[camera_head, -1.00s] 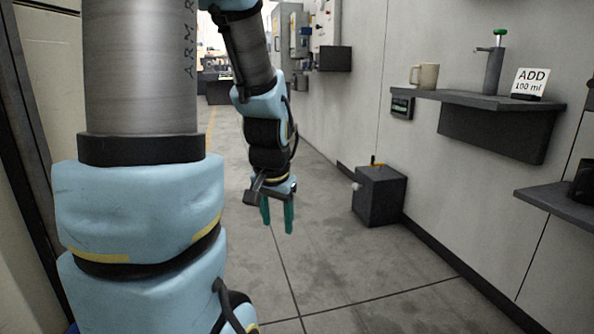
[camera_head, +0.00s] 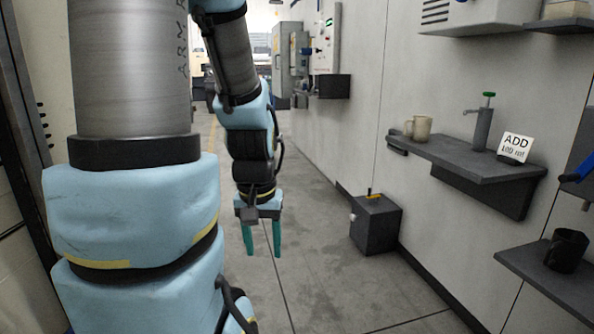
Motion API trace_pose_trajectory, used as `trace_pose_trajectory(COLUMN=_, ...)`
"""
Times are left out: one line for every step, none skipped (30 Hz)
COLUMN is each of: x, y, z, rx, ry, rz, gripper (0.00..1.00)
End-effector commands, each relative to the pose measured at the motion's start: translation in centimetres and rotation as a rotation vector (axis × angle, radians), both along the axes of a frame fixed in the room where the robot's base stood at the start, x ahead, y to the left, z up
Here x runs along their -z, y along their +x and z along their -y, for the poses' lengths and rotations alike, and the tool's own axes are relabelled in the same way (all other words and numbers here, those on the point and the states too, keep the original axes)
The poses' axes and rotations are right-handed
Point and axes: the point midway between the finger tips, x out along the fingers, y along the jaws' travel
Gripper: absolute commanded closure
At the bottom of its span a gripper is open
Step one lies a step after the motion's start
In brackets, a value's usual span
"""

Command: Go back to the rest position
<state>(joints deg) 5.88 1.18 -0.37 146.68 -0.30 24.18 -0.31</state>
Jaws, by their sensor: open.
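My gripper (camera_head: 262,248) hangs from my arm left of the picture's middle. Its two teal fingers point down at the floor and stand apart, with nothing between them. It is well away from the wall and the shelves. My upper arm fills the left of the view.
A dark box (camera_head: 376,224) with a yellow-topped lever stands on the floor by the right wall. A wall shelf (camera_head: 468,160) bears a beige mug (camera_head: 421,129), a green-topped dispenser (camera_head: 482,128) and an "ADD 100 ml" sign (camera_head: 515,147). A dark mug (camera_head: 566,250) stands on a lower shelf (camera_head: 545,275).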

Motion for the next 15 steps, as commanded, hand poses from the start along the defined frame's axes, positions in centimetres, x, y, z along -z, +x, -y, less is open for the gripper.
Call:
trace_pose_trajectory(x=-3.4, y=0.0, z=0.0, rx=0.0, ry=0.0, rz=0.0, gripper=0.45)
trace_pose_trajectory(x=-4.3, y=0.0, z=0.0, rx=0.0, ry=0.0, rz=0.0, gripper=0.45)
trace_pose_trajectory(x=-5.6, y=0.0, z=0.0, rx=0.0, ry=0.0, rz=0.0, gripper=0.45)
trace_pose_trajectory(x=-6.6, y=0.0, z=0.0, rx=0.0, ry=0.0, rz=0.0, gripper=0.45)
trace_pose_trajectory(x=-7.5, y=0.0, z=0.0, rx=0.0, ry=0.0, rz=0.0, gripper=0.45)
trace_pose_trajectory(x=-8.8, y=0.0, z=0.0, rx=0.0, ry=0.0, rz=0.0, gripper=0.45)
trace_pose_trajectory(x=-9.7, y=0.0, z=0.0, rx=0.001, ry=0.0, rz=0.0, gripper=0.45)
trace_pose_trajectory(x=-10.7, y=0.0, z=0.0, rx=0.001, ry=0.0, rz=0.0, gripper=0.45)
trace_pose_trajectory(x=-11.9, y=0.0, z=0.0, rx=0.001, ry=0.0, rz=0.0, gripper=0.45)
trace_pose_trajectory(x=-12.8, y=0.0, z=0.0, rx=0.001, ry=0.0, rz=0.0, gripper=0.45)
trace_pose_trajectory(x=-13.7, y=0.0, z=0.0, rx=0.001, ry=0.0, rz=0.0, gripper=0.45)
trace_pose_trajectory(x=-14.8, y=0.0, z=0.0, rx=0.001, ry=0.0, rz=0.0, gripper=0.45)
trace_pose_trajectory(x=-15.5, y=0.0, z=0.0, rx=0.001, ry=0.0, rz=0.0, gripper=0.45)
trace_pose_trajectory(x=-16.1, y=0.0, z=0.0, rx=0.001, ry=0.0, rz=0.0, gripper=0.45)
trace_pose_trajectory(x=-16.9, y=0.0, z=0.0, rx=0.001, ry=0.0, rz=0.0, gripper=0.45)
